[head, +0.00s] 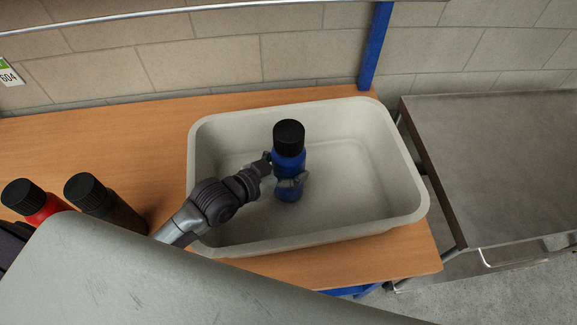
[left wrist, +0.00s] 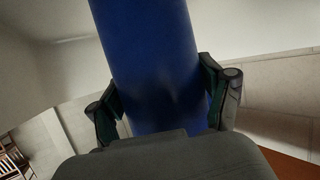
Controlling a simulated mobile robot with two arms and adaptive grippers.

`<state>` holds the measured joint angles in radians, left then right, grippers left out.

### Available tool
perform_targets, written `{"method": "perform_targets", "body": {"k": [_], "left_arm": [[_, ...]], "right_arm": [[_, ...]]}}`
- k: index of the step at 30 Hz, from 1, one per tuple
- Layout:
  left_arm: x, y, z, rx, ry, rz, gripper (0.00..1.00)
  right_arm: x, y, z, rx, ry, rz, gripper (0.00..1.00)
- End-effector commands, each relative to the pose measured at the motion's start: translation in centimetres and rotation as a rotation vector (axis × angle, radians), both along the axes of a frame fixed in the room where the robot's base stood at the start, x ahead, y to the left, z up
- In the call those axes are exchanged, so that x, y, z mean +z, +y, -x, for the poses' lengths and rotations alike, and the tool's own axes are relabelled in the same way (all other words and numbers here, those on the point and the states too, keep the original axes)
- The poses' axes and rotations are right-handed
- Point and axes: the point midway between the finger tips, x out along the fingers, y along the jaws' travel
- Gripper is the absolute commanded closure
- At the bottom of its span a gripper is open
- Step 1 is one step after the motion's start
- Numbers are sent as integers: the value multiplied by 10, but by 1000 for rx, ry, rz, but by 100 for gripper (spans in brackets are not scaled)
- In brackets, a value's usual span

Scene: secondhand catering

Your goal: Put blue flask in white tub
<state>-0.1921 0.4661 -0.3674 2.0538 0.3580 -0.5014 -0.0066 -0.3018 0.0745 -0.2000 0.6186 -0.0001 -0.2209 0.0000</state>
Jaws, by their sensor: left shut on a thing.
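The blue flask (head: 288,158) with a black lid stands upright within the outline of the white tub (head: 408,195) in the head view. My left gripper (head: 281,178) reaches over the tub's front left side and is shut around the flask's body. In the left wrist view the blue flask (left wrist: 150,65) fills the middle, between the two fingers of my left gripper (left wrist: 165,108). I cannot tell whether the flask's base touches the tub floor. My right gripper is not in view.
The tub stands on a wooden table (head: 130,122). A red flask (head: 40,208) and a dark flask (head: 112,212) stand at the left. A blue post (head: 375,45) rises behind the tub. A grey metal table (head: 500,150) stands at the right, across a gap.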

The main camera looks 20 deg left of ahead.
Motion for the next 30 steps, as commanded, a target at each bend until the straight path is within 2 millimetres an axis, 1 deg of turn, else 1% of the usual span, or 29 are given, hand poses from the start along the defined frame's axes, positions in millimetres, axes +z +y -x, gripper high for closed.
{"method": "perform_targets", "body": {"k": [4, 11, 14, 15, 17, 18, 19, 27, 30], "left_arm": [[-9, 0, 0, 1, -4, 3, 74], [-9, 0, -1, 1, -5, 3, 74], [-12, 0, -1, 1, -5, 3, 74], [-14, 0, 0, 1, -2, 1, 18], [-13, 0, 0, 1, -2, 1, 8], [-13, 0, 0, 1, -2, 1, 2], [-13, 0, 0, 1, -2, 1, 0], [-13, 0, 0, 1, -2, 1, 0], [-9, 0, 0, 1, -2, 1, 0]], "right_arm": [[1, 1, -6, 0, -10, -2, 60], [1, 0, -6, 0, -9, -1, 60], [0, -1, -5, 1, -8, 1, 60], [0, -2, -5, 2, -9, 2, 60], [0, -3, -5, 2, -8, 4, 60], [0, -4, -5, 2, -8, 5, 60], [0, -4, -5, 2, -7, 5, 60], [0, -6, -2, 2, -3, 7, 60], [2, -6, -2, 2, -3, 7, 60]]}}
